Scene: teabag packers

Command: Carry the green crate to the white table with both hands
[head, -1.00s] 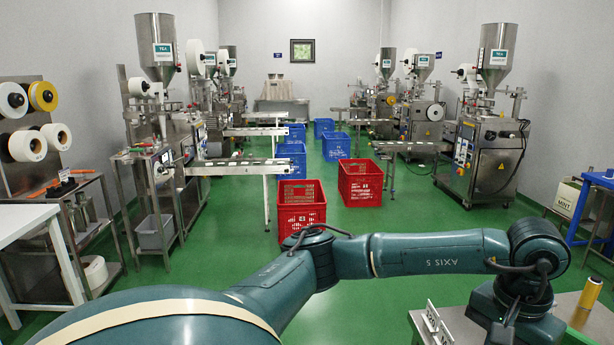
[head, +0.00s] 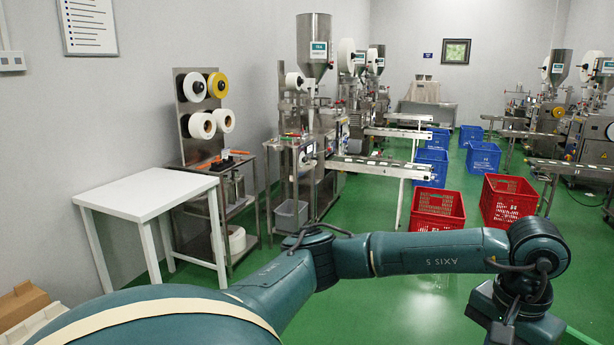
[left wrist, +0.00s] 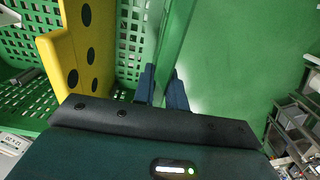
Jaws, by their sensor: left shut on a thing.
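The green crate (left wrist: 176,38) fills much of the left wrist view. Its lattice wall and solid rim show, but not the whole crate. My left gripper (left wrist: 163,88) is shut on the crate's rim, one finger on each side of it. My right gripper is in neither view.
A spool rack (head: 203,115) and steel bench stand behind the table. Red crates (head: 437,207) are on the floor further right. A cardboard box (head: 22,303) is at lower left. Green floor lies between.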

